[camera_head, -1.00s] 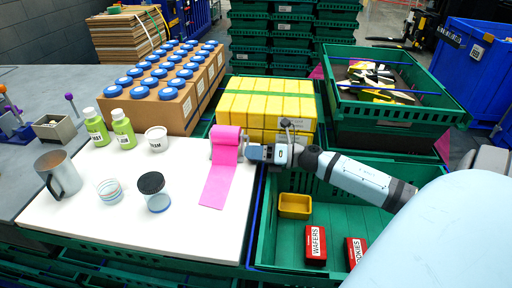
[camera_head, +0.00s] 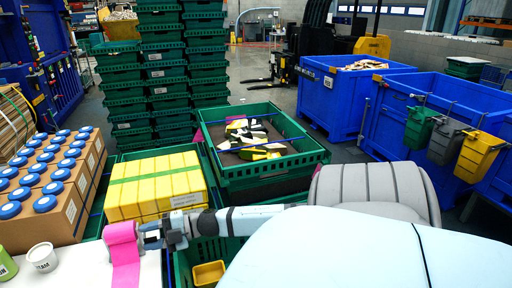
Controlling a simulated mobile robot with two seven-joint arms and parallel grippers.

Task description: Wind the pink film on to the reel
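The pink film (camera_head: 126,272) hangs as a strip from a pink roll (camera_head: 121,233) at the lower left, over the white work surface (camera_head: 80,272). The reel inside is mostly covered by the film. My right gripper (camera_head: 147,236) is at the right side of the roll, its arm coming in from the right. Its fingers are small and partly hidden here, so I cannot tell whether they are open or shut, or touching the reel. The lower end of the film is cut off by the picture edge. My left gripper is out of view.
Yellow blocks (camera_head: 150,183) stand behind the roll. A box of blue-lidded jars (camera_head: 62,212) is at left, with a white tub (camera_head: 42,257) in front. A green crate (camera_head: 275,175) holds scraps behind my arm. A small yellow container (camera_head: 208,272) sits below the arm.

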